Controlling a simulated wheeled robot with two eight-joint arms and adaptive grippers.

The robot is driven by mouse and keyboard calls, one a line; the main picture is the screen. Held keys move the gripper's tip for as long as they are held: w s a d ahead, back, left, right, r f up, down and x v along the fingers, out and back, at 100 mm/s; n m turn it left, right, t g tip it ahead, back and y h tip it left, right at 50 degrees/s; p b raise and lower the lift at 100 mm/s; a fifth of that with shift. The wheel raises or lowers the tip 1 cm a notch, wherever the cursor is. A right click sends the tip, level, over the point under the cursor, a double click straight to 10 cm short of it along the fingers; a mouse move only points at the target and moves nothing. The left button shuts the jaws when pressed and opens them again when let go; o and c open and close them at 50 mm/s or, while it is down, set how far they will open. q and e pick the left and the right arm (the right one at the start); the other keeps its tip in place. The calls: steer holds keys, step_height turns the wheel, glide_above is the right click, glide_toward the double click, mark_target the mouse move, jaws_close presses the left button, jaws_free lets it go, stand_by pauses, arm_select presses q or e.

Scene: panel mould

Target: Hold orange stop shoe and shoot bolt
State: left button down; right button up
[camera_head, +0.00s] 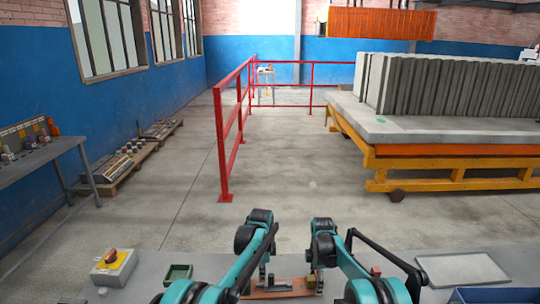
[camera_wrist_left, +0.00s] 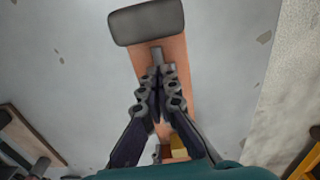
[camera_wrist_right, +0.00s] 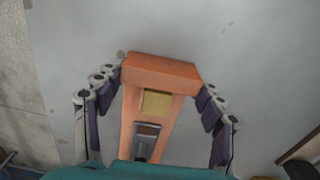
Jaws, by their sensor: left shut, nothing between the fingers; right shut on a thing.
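The orange stop shoe (camera_head: 290,293) lies on the grey bench in front of me. In the right wrist view its raised orange end block (camera_wrist_right: 160,70) sits between the fingers of my right gripper (camera_wrist_right: 163,82), which is shut on it. A tan block (camera_wrist_right: 157,102) and the grey metal bolt (camera_wrist_right: 146,130) are on the shoe behind it. In the left wrist view my left gripper (camera_wrist_left: 158,73) is shut and empty over the shoe. Its tips are close to a grey bar (camera_wrist_left: 156,55) and a dark grey pad (camera_wrist_left: 148,23) at the other end; contact cannot be told.
A grey plate (camera_head: 462,268) and a blue tray (camera_head: 495,296) lie right. Beyond are red railings (camera_head: 232,130) and an orange trolley (camera_head: 450,163) bearing concrete panels.

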mark_target(272, 275)
arm_select(q)
steer(key=shift+d+f, duration=0.2)
steer(key=shift+f, duration=0.45)
steer(key=shift+d+f, duration=0.2)
steer(key=shift+f, duration=0.4)
steer(key=shift+s+d+f, duration=0.1)
steer(key=shift+f, duration=0.2)
arm_select(e)
steer(key=shift+s+r, duration=0.1)
steer(key=shift+r, duration=0.05)
arm_select(q)
steer(key=c, duration=1.9)
jaws_free()
steer(key=shift+f, duration=0.1)
jaws_close()
steer(key=shift+d, duration=1.15)
